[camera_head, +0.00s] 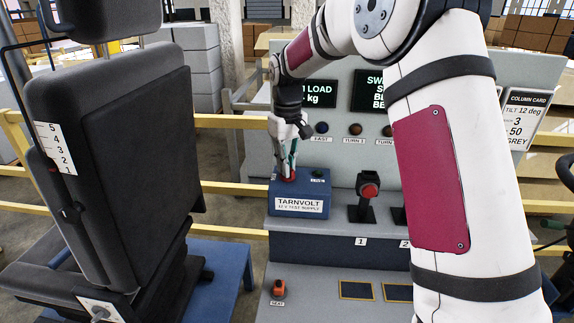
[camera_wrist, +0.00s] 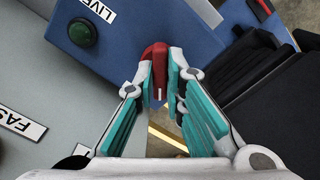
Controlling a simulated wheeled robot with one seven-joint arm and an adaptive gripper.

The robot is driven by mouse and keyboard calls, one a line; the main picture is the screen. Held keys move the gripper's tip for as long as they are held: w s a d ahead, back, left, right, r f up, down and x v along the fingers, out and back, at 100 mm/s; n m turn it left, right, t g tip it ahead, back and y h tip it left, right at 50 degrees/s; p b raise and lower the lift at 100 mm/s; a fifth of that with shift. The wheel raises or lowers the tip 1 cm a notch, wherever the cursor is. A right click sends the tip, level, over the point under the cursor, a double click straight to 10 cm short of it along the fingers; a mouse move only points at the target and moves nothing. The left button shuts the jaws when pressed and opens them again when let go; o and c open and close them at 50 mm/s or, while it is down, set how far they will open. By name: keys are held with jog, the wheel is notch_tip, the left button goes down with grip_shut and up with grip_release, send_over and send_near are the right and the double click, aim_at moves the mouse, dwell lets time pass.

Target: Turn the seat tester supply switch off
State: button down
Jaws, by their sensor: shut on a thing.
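The seat tester supply is a blue box (camera_head: 274,200) labelled TARNVOLT 12-V TEST SUPPLY, standing on the grey console. Its switch is a red knob (camera_head: 289,178) on the box top. In the wrist view the red knob (camera_wrist: 157,56) sits between my fingertips, with a white line on it pointing toward the bottom of the picture. My gripper (camera_head: 286,170) reaches down onto the knob and is shut on it, its teal-padded fingers (camera_wrist: 160,78) on either side. A dark green lamp (camera_wrist: 83,32) marked LIVE is beside the knob; I cannot tell if it is lit.
A black seat (camera_head: 125,150) stands close on the left. An orange switch (camera_head: 279,288) is lower in front. Displays and lamps line the panel behind. A yellow rail (camera_head: 225,187) runs behind.

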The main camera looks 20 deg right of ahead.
jog(key=n, duration=0.5)
jog(key=shift+n, duration=2.4)
jog(key=c, duration=1.7)
grip_release()
jog(key=shift+o, duration=0.2)
jog(key=shift+r, duration=0.15)
notch_tip(320, 180, up, 12)
